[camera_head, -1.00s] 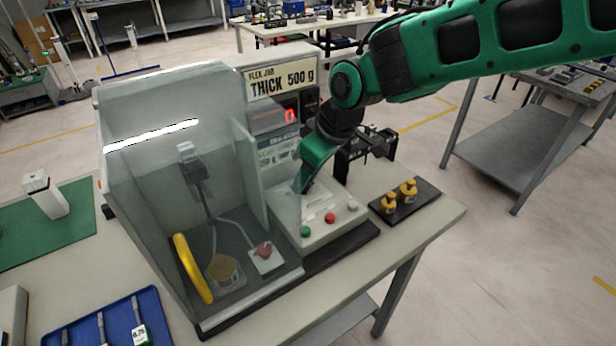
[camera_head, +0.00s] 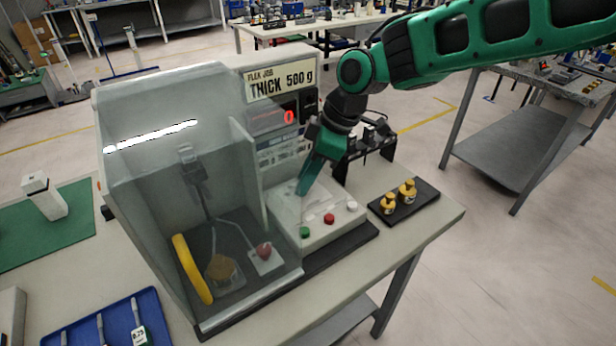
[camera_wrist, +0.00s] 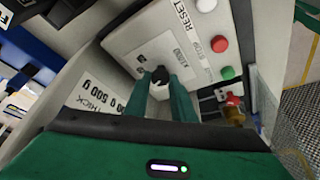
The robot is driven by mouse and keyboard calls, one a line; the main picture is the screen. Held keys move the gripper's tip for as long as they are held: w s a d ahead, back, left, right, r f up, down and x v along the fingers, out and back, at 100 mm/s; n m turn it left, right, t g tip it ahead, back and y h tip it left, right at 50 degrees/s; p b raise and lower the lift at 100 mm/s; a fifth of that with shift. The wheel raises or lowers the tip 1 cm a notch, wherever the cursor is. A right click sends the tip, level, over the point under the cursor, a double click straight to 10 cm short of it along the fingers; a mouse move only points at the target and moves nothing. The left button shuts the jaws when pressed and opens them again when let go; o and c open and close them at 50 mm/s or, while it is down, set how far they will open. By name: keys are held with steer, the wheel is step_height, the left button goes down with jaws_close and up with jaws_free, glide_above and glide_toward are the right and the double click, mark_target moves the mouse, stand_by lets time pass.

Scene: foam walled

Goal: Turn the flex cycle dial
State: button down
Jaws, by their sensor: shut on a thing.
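The flex cycle dial (camera_wrist: 160,77) shows in the wrist view as a dark knob between my fingertips, on the pale sloped control panel (camera_wrist: 130,30). My gripper (camera_wrist: 161,92) is shut on it, one green finger on each side. In the head view my gripper (camera_head: 304,190) points down at the panel (camera_head: 338,230), behind the green, red and white buttons. The fingers hide the dial there, and its pointer position cannot be read.
A clear-walled test chamber (camera_head: 165,110) stands left of the panel, with a yellow handle (camera_head: 190,268) inside. The sign (camera_head: 280,80) reads "FLEX JOB THICK 500 g", above a red display (camera_head: 289,117). Yellow-topped weights (camera_head: 407,190) stand on a black tray at right.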

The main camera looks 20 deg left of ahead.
steer(key=shift+w+d, duration=0.2)
steer(key=c, duration=1.5)
jaws_free()
steer(key=shift+s, duration=0.1)
steer(key=shift+a, duration=0.1)
steer(key=v, duration=1)
steer(key=shift+d+r, duration=0.25)
steer(key=shift+r, duration=0.1)
